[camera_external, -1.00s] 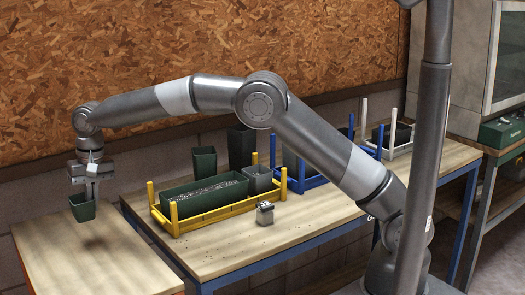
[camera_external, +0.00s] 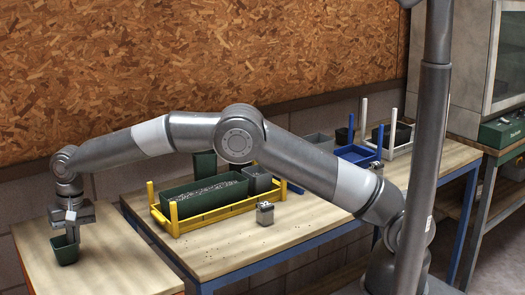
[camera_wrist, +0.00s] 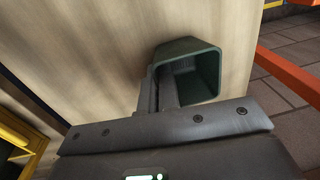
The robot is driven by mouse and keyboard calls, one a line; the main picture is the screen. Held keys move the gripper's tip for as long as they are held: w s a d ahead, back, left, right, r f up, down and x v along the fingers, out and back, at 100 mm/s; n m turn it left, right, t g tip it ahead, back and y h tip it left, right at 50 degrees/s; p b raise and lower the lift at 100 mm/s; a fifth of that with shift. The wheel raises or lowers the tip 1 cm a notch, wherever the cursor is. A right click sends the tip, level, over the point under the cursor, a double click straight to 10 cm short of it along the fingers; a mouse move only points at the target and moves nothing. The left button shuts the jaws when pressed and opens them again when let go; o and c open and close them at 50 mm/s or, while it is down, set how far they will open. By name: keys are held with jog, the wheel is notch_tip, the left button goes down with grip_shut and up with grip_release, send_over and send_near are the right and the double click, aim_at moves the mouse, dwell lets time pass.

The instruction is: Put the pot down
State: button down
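A small dark green pot (camera_external: 66,252) is at my gripper (camera_external: 72,238) over the left wooden table (camera_external: 110,268) in the external view. In the wrist view the pot (camera_wrist: 210,68) shows its open mouth, and my gripper's fingers (camera_wrist: 160,92) close on its near wall, one finger inside and one outside. The pot is roughly upright and low at the tabletop; I cannot tell whether its bottom touches the wood.
On the neighbouring table, a yellow rack (camera_external: 215,213) holds a long green planter (camera_external: 203,195) and a grey pot (camera_external: 257,180). A small metal piece (camera_external: 265,213) stands in front. A blue tray (camera_external: 357,154) is farther right. The left table is otherwise clear.

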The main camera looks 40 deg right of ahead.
jog(key=shift+f, duration=0.15)
jog(key=c, duration=1.7)
grip_release()
notch_tip(320, 180, up, 12)
jog(key=d, duration=0.1)
jog(key=shift+d, duration=0.15)
